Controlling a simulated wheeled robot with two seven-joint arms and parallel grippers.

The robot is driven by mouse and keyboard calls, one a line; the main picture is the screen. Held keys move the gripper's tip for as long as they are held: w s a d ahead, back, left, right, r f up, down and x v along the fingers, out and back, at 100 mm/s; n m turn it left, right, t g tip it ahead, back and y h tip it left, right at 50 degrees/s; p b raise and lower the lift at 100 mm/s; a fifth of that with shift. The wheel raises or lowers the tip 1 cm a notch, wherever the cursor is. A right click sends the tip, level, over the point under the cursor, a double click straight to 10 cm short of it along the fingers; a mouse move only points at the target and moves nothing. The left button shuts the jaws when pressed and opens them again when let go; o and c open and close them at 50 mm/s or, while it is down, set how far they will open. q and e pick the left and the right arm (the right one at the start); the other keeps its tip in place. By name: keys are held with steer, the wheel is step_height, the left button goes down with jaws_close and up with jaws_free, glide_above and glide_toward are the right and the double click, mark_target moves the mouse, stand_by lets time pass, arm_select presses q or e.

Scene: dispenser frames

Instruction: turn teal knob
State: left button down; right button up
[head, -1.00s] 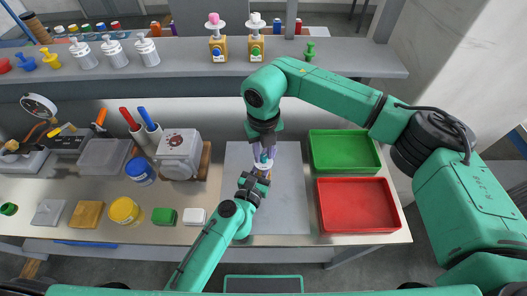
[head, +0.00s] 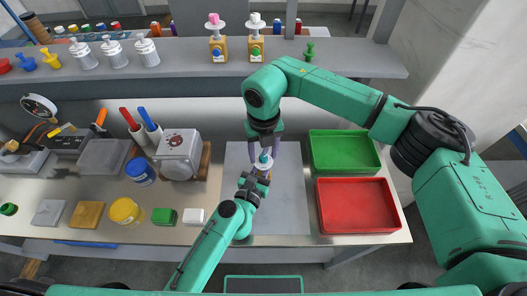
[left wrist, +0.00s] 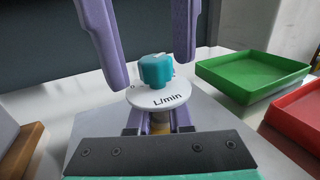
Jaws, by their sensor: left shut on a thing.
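The teal knob (head: 265,157) sits on top of a white dial disc (head: 263,168) in the middle of the workspace. The left wrist view shows the knob (left wrist: 157,70) close up, upright on the disc (left wrist: 160,97) marked "L/min". My left gripper (head: 256,180) is shut on the body under the disc, a yellowish stem (left wrist: 160,126) mostly hidden by the fingers. My right gripper (head: 263,152) points down from above. Its two purple fingers stand apart on either side of the knob, with visible gaps and no contact in the left wrist view.
A grey mat (head: 290,205) lies under the grippers. A green tray (head: 312,165) and a red tray (head: 320,215) stand to the right. A white box-shaped device (head: 178,150) stands to the left. Two similar dispensers with knobs (head: 218,48) stand on the back shelf.

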mark_target(263, 157)
arm_select(q)
steer(key=shift+f, duration=0.1)
arm_select(e)
step_height(263, 157, up, 12)
stand_by(0.4)
arm_select(q)
steer(key=c, duration=0.8)
jaws_free()
steer(key=shift+o, duration=0.2)
steer(key=shift+s, duration=0.15)
